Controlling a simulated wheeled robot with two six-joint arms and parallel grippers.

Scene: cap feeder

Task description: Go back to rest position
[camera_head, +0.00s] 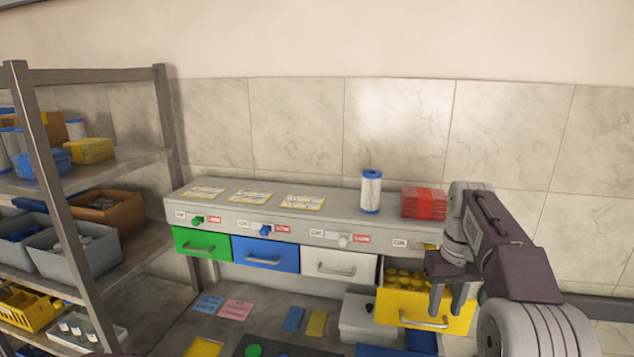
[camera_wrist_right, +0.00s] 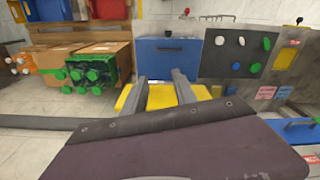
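My right gripper (camera_head: 449,312) hangs fingers down in front of the open yellow drawer (camera_head: 398,307) at the right end of the grey feeder. Its two fingers stand apart with nothing seen between them, and they hide part of the drawer. In the right wrist view the fingers (camera_wrist_right: 162,78) are also apart, with yellow surface behind them. Several yellow caps (camera_head: 402,279) lie in the drawer. My left gripper is not in view.
Green (camera_head: 203,245), blue (camera_head: 264,255) and white (camera_head: 340,267) drawers are shut. A blue-and-white cylinder (camera_head: 371,192) and red pack (camera_head: 424,203) stand on the feeder (camera_head: 330,223). A loaded shelf rack (camera_head: 168,125) stands left. The wall above is clear.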

